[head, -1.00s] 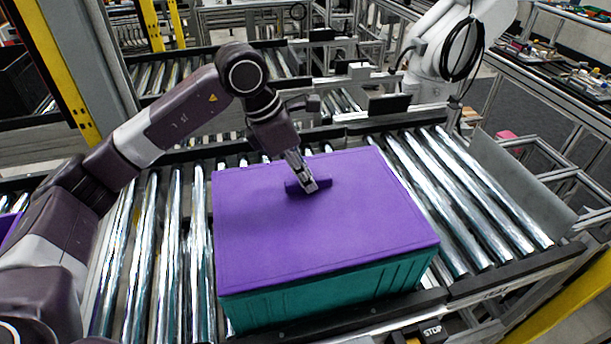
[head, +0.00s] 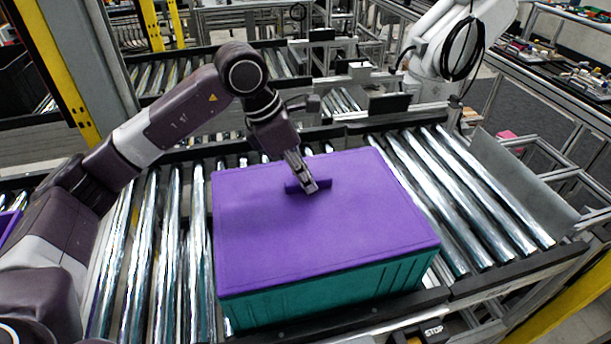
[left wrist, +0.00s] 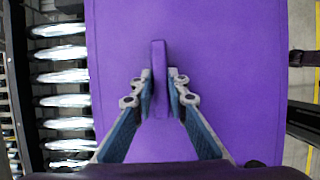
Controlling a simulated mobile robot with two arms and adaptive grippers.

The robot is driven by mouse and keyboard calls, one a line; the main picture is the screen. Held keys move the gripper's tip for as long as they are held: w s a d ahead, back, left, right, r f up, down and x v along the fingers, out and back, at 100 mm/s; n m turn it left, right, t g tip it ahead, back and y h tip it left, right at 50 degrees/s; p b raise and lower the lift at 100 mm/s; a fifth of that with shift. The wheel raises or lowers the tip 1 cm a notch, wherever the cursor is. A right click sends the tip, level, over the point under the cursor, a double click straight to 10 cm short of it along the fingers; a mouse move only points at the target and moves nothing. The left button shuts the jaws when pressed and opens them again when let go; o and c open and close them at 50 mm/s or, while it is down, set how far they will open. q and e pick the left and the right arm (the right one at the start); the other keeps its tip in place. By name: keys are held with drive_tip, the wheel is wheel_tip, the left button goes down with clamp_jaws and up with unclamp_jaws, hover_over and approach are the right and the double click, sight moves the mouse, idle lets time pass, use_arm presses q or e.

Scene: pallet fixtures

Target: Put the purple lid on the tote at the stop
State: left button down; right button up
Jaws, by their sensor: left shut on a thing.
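The purple lid (head: 320,225) lies over the top of the teal tote (head: 330,290), and its edges line up closely with the tote's rim on the visible sides. The tote stands on the roller conveyor. My left gripper (head: 309,187) is shut on the lid's raised handle from above, near the lid's middle. In the left wrist view the two fingers (left wrist: 160,90) stand on either side of the handle, and the flat purple lid (left wrist: 220,80) fills most of the picture. My right gripper is not in view.
Bare conveyor rollers (head: 150,250) lie left of the tote, and more rollers (head: 470,200) lie to its right. A STOP label (head: 433,331) shows at the front edge. A white robot arm (head: 455,45) stands behind at the right. A yellow post (head: 60,70) rises at the left.

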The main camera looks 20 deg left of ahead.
use_arm(q)
drive_tip(key=shift+f+b, duration=0.35)
drive_tip(key=c, duration=1.8)
unclamp_jaws()
drive_tip(key=v, duration=1.2)
drive_tip(key=shift+r, duration=0.1)
